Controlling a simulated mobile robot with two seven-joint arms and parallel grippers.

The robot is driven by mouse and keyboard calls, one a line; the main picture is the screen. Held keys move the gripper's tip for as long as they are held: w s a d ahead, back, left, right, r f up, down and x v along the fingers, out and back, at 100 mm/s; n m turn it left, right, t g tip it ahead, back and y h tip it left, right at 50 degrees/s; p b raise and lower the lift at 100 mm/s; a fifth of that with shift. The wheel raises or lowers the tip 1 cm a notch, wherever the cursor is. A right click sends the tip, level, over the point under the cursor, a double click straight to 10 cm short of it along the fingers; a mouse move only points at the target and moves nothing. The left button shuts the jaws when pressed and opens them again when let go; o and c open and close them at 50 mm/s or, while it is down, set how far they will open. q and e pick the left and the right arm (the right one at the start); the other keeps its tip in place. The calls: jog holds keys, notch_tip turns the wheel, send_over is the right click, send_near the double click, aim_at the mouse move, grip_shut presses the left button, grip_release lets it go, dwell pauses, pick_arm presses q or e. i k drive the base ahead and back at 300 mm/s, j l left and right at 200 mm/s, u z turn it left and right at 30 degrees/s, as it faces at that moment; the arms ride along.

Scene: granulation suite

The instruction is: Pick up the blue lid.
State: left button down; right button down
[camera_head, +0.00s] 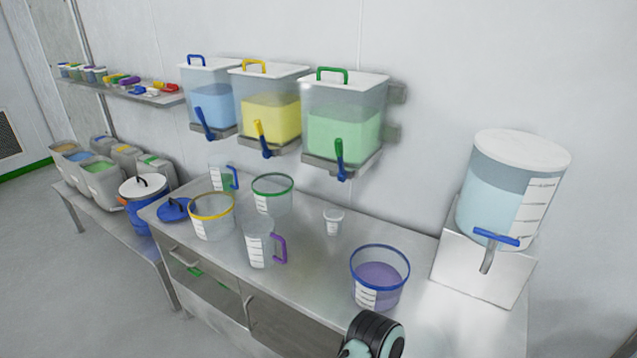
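The blue lid (174,209) lies flat at the left end of the steel table (310,275), with a raised handle on top. It sits left of a clear bucket with a yellow rim (212,216). Just left of it, on a lower bench, stands a blue drum (139,216) with a white lid. Part of one of my arms shows at the bottom edge, right of centre, far from the blue lid. Neither gripper's fingers show.
A green-rimmed bucket (272,194), a purple-handled jug (259,243), a small white cup (333,221) and a blue-rimmed bucket (379,276) stand on the table. Wall dispensers (344,125) hang above. A large tank (508,190) stands at the right.

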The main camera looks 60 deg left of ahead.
aim_at(175, 209)
jog(key=k+u, duration=0.15)
jog(key=u, duration=2.9)
jog(key=i+j, duration=0.2)
jog(key=i+j+u, duration=0.1)
jog(key=i, duration=0.3)
jog(key=j, duration=0.1)
